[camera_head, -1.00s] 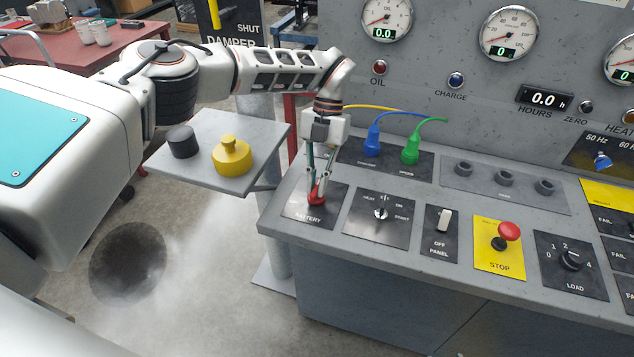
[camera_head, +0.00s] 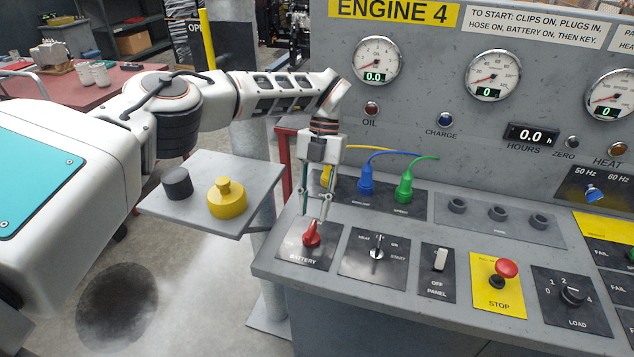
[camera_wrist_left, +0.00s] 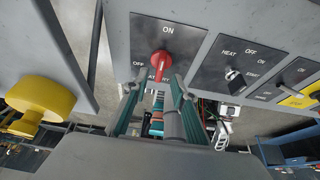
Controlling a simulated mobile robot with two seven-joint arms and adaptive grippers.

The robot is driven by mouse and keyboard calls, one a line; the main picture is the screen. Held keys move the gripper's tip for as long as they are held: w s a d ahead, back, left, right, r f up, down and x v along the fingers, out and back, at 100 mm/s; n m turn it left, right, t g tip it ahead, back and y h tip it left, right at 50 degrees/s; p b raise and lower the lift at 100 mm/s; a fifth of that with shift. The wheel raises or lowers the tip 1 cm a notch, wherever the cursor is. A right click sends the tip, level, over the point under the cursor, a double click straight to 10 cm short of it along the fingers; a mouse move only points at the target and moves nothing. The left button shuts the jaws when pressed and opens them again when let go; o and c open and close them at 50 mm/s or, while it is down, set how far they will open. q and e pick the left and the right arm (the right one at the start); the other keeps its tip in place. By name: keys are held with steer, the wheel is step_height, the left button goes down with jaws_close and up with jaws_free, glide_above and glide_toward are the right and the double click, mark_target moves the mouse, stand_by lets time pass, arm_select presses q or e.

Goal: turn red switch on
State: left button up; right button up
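The red switch (camera_head: 312,236) sits on the black BATTERY plate (camera_head: 296,257) at the left end of the sloping console; it also shows in the left wrist view (camera_wrist_left: 153,64). There its handle lies roughly upright in the picture, in line with the ON label above it; OFF is printed to its left. My left gripper (camera_head: 315,215) points down just above the switch. Its two fingers are apart with nothing between them, and they also show in the left wrist view (camera_wrist_left: 154,86). The red handle shows beyond the fingertips, apparently clear of them. My right gripper is not in view.
A key switch (camera_head: 377,248), a PANEL toggle (camera_head: 440,259) and a red STOP button (camera_head: 506,269) lie to the right. Blue (camera_head: 365,181) and green (camera_head: 405,187) plugs stand behind. A side shelf (camera_head: 250,180) holds a yellow knobbed piece (camera_head: 226,199) and a black cylinder (camera_head: 177,183).

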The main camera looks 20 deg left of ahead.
arm_select(q)
steer(key=v, duration=0.7)
steer(key=shift+r, duration=0.15)
